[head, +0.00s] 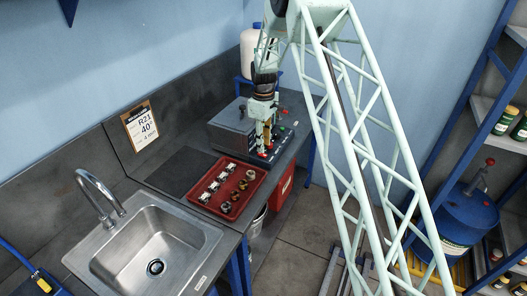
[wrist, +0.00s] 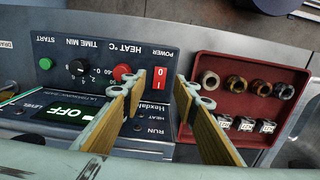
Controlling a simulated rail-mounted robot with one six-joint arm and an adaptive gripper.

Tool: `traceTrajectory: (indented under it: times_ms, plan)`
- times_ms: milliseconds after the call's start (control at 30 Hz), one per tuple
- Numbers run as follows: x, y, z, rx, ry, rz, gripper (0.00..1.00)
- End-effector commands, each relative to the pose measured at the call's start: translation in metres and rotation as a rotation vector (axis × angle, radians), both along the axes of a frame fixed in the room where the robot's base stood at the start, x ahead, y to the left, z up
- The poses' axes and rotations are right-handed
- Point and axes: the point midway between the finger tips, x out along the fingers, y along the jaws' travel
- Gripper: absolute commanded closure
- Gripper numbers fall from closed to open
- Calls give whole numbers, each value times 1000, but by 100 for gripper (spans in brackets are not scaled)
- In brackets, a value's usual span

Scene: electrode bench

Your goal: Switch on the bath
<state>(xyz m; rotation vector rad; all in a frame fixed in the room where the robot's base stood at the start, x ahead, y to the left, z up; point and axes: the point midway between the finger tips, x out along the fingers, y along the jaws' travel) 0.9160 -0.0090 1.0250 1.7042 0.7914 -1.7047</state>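The bath (head: 230,127) is a grey box at the back of the bench. Its control panel shows upside down in the wrist view, with a red rocker power switch (wrist: 160,81) marked 0 and I. The display (wrist: 70,112) reads OFF. The panel also has a red heat knob (wrist: 121,72), a black time knob (wrist: 77,67) and a green start button (wrist: 45,63). My gripper (wrist: 160,88) is open and empty above the panel, its fingers on either side of the switch in the picture. In the head view my gripper (head: 265,141) hangs over the panel.
A red tray (head: 258,192) with several metal pieces stands close beside the panel; it also shows in the wrist view (wrist: 265,67). A sink (head: 125,255) is nearer. A card (head: 140,125) on the wall reads R21, 40°, 4 min. A white bottle (head: 249,52) stands behind the bath.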

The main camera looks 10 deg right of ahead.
Motion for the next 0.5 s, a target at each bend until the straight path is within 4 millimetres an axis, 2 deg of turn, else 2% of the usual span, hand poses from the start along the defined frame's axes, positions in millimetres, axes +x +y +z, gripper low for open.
traceTrajectory:
  times_ms: [300,500]
  plan:
    - [0,0,-33,0,0,0,73]
    - [0,0,-43,0,0,0,73]
